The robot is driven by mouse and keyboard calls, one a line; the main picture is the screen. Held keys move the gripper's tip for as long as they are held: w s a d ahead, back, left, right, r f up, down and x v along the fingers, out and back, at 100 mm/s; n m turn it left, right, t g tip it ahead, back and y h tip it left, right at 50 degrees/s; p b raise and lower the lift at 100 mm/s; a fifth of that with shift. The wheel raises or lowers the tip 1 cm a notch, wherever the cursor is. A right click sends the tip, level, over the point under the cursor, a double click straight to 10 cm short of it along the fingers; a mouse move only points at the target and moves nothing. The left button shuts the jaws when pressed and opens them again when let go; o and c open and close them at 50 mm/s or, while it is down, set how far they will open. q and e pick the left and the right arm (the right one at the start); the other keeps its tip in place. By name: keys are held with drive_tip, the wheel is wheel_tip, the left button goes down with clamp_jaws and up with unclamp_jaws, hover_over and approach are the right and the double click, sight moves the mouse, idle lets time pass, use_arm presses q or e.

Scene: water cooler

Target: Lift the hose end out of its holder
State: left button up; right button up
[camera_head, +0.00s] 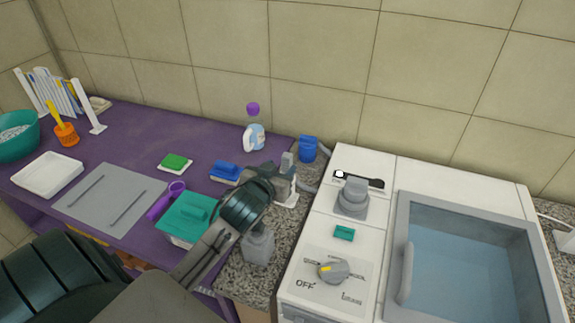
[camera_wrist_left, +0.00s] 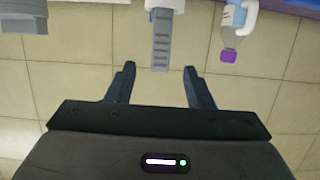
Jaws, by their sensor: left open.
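The grey ribbed hose end (camera_head: 288,160) stands upright in a white holder (camera_head: 291,200) on the narrow speckled counter, left of the white appliance. It also shows in the left wrist view (camera_wrist_left: 161,48), where the picture is upside down, with its tip at the level of my fingertips. My left gripper (camera_head: 283,181) is at the hose end, partly covering it and the holder. In the left wrist view my left gripper (camera_wrist_left: 160,76) is open, one finger on each side of the hose end, with gaps showing. My right gripper is not in view.
The white appliance (camera_head: 337,225) with a grey fitting (camera_head: 352,197) stands to the right. A blue object (camera_head: 308,148) is behind the holder.

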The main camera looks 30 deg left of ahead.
sight(285, 160)
use_arm(q)
drive_tip(key=shift+w+f, duration=0.1)
drive_tip(key=shift+w, duration=0.25)
drive_tip(key=x, duration=0.1)
drive_tip(key=p+x, duration=0.1)
drive_tip(key=x, duration=0.1)
drive_tip(key=p+x, duration=0.1)
drive_tip(key=shift+w+a+r, duration=0.2)
drive_tip(key=shift+w+r, duration=0.05)
drive_tip(key=shift+r, duration=0.1)
drive_tip(key=shift+w+f, duration=0.25)
drive_tip(key=shift+w, duration=0.25)
drive_tip(key=shift+a, duration=0.1)
drive_tip(key=shift+c, duration=1.4)
drive_tip(key=c, duration=0.7)
clamp_jaws()
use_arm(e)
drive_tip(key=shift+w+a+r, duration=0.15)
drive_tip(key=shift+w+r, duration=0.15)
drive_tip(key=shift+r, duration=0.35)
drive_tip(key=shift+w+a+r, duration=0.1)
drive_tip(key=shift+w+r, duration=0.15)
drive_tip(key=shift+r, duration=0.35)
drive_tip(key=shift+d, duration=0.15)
